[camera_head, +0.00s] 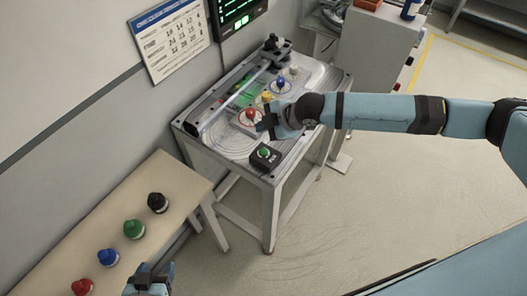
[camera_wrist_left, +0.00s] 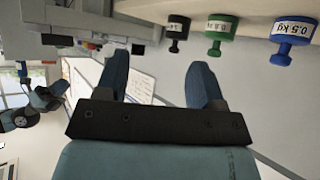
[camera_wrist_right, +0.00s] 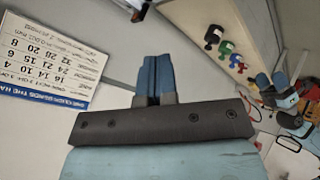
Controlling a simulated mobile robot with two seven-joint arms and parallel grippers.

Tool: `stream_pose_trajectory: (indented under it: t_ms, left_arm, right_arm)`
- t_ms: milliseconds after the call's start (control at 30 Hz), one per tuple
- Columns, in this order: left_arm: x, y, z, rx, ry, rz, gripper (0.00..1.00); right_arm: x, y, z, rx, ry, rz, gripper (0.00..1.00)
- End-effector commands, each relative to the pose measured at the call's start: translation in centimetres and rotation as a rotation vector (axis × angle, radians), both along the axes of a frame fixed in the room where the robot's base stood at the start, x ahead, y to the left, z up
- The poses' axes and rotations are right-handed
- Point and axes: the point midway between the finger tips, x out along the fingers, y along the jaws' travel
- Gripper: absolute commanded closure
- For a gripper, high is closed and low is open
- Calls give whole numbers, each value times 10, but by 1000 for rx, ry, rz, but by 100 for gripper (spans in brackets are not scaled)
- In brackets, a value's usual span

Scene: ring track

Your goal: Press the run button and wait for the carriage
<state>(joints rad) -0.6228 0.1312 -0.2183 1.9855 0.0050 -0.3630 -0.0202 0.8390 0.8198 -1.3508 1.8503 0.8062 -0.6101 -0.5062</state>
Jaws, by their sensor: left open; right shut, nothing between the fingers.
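A black box with a green run button (camera_head: 264,153) sits at the near corner of the ring track table (camera_head: 239,164). My right gripper (camera_head: 268,122) is above the track, just behind the button box and apart from it. Its fingers are shut and empty, as the right wrist view (camera_wrist_right: 155,77) shows. A red-topped piece (camera_head: 250,115) is beside it on the track, partly hidden by the gripper. I cannot tell which part is the carriage. My left gripper (camera_head: 148,279) is low at the bottom of the head view. It is open and empty in the left wrist view (camera_wrist_left: 158,82).
A side bench (camera_head: 185,180) at left carries black (camera_head: 157,203), green (camera_head: 134,229), blue (camera_head: 108,257) and red (camera_head: 82,287) weights. A blue-topped piece (camera_head: 280,85) stands further back on the track. Floor at right is clear.

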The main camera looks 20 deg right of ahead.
Motion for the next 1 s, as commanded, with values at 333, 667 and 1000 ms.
stream_pose_trajectory:
  t_ms: [333,667,1000]
  left_arm:
    - [0,-9,-48,-13,10,-16,38]
    - [3,-9,-64,-11,0,-20,38]
    - [3,-7,-64,-9,-1,-16,38]
  right_arm:
    - [0,0,-48,0,-1,1,100]
    - [0,0,-79,0,1,-1,100]
    - [0,0,-83,0,-1,-1,100]
